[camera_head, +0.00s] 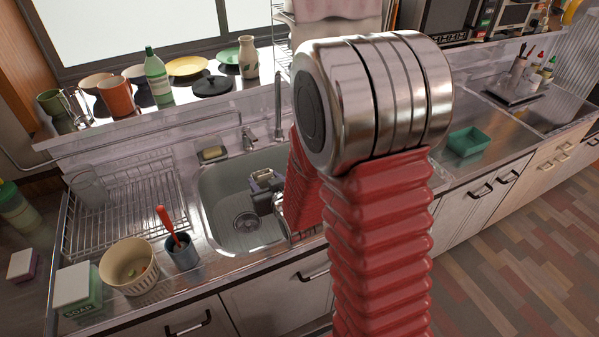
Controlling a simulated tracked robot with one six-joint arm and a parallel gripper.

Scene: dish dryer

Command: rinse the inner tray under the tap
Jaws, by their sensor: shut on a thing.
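My gripper (264,184) is low inside the steel sink basin (222,195), reaching down from the right. It is shut on a small pale thing (266,176), mostly hidden by the jaws. It may be the inner tray, but it is too small and covered to be sure. The tap (278,95) rises at the back of the sink, above and behind my gripper. I cannot make out any water running. A small green open tray (467,141) sits on the steel counter to the right, apart from my gripper.
My arm blocks the middle of the view. A wire dish rack (150,200) with a glass lies left of the sink. A bowl (129,266), a dark cup (182,252) with a red-handled tool and a soap box (78,288) stand at the front left. A sponge holder (212,154) is behind the basin.

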